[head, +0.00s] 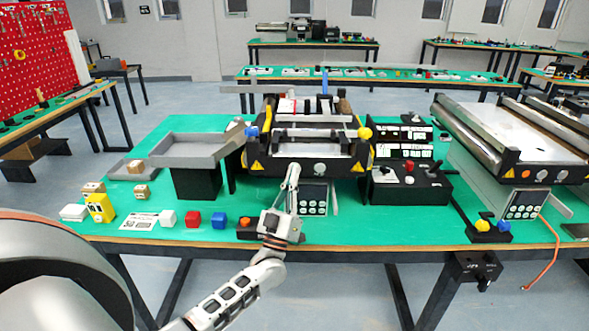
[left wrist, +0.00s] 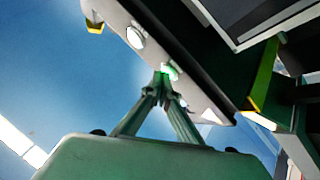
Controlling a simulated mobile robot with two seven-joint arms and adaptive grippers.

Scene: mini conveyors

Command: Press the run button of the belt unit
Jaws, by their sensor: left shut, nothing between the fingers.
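The belt unit (head: 312,140) stands at the middle of the green table, with a black front panel carrying warning triangles and a pale round button (head: 320,168). My left gripper (head: 294,169) reaches up to this panel, left of that button, with its fingers together and empty. In the left wrist view, the closed fingertips (left wrist: 162,74) are at the edge of a green, bright button (left wrist: 171,72), which they partly cover. A white round button (left wrist: 135,37) is beside it. I cannot tell whether the fingertips touch or press the green button. My right gripper is not in view.
A control box (head: 408,187) with a joystick stands right of the unit, and a keypad box (head: 314,198) sits below the panel. A grey tray (head: 190,149) stands at left.

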